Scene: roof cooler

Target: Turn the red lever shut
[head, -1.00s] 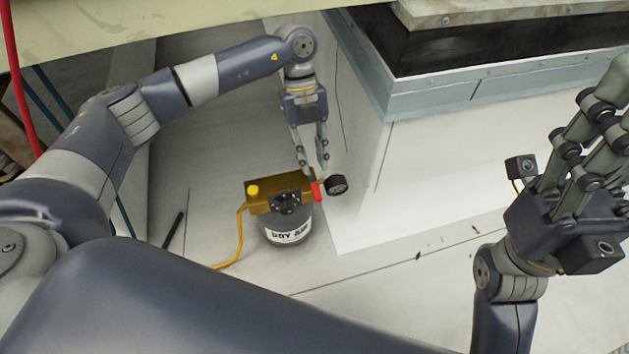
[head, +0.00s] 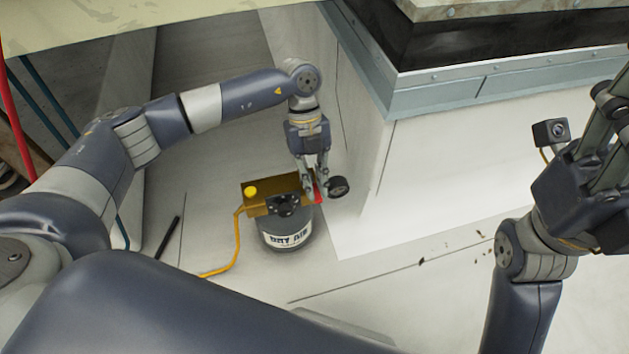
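The red lever (head: 318,196) sticks out from the right side of a brass-coloured block (head: 261,193) on top of a dark canister marked "DRY AIR" (head: 287,236). My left gripper (head: 315,194) points down at the lever, with its fingertips beside it and the red showing between them. I cannot tell whether the fingers press on the lever. The fingers hide part of the lever and the block's right end. My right gripper (head: 608,115) is raised at the right edge, pointing up, its fingertips cut off. It is far from the canister.
A black round gauge or knob (head: 338,187) sits just right of the lever. A yellow knob (head: 251,191) and orange hose (head: 235,245) are on the left. A black rod (head: 168,237) lies on the floor. A white walled box (head: 352,130) stands behind right.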

